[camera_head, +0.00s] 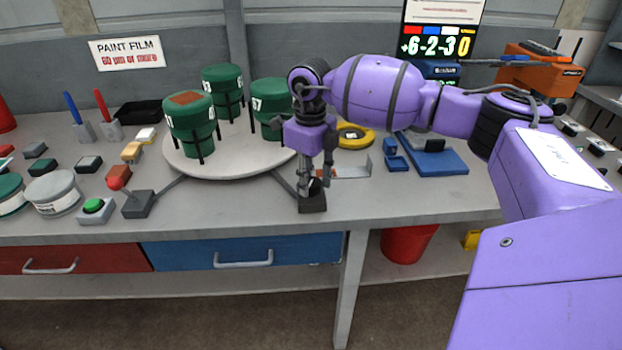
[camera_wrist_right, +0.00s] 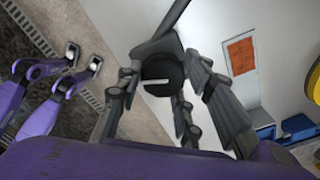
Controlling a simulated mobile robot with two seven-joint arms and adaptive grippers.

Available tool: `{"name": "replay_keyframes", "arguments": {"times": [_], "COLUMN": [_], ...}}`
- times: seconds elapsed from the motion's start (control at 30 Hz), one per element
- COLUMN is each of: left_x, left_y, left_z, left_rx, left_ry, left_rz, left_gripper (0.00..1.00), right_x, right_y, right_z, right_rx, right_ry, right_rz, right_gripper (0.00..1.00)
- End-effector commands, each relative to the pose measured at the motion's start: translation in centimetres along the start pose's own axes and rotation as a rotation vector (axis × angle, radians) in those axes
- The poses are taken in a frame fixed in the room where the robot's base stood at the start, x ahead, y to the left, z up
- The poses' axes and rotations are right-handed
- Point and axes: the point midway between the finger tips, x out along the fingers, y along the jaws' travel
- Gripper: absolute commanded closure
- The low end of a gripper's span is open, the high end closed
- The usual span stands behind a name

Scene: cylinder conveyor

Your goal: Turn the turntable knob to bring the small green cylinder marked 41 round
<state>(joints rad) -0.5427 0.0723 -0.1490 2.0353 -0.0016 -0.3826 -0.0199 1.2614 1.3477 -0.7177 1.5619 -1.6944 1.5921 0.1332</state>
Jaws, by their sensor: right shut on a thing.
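The pale round turntable (camera_head: 238,160) carries three green cylinders in black holders. The front-left cylinder (camera_head: 190,128) has an orange-brown patch on top; its side number is too small to read surely. Another cylinder (camera_head: 222,80) stands at the back, and a third (camera_head: 269,104) at the right seems marked 57. My right gripper (camera_head: 312,187) points down at the turntable's front right, shut on the knob. The black round knob (camera_wrist_right: 162,84) with a white line shows between its fingers in the wrist view. Its dark base (camera_head: 312,204) shows below the gripper. My left gripper is not in view.
A red-topped lever (camera_head: 116,183) on a dark box and a green button (camera_head: 93,206) stand left of the turntable. A yellow round thing (camera_head: 354,136) and a blue tray (camera_head: 440,162) lie to the right. The bench front right of the knob is clear.

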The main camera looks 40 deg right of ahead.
Motion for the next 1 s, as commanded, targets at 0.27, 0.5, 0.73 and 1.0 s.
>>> {"name": "replay_keyframes", "arguments": {"times": [0.27, 0.5, 0.73, 1.0], "left_x": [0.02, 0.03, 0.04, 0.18], "left_y": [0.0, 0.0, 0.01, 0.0], "left_z": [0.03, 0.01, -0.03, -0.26], "left_rx": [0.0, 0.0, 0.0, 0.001], "left_ry": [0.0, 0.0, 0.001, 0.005], "left_rz": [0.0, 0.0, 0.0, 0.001], "left_gripper": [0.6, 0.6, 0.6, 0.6], "right_x": [0.55, 0.57, 0.56, 0.17], "right_y": [0.68, 0.68, 0.64, 0.3], "right_z": [-0.14, -0.16, -0.17, -0.09], "right_rx": [-0.02, -0.03, -0.032, -0.027], "right_ry": [0.009, 0.01, 0.01, 0.005], "right_rz": [0.014, 0.014, 0.014, 0.008], "right_gripper": [0.92, 0.92, 0.51, 0.51]}}
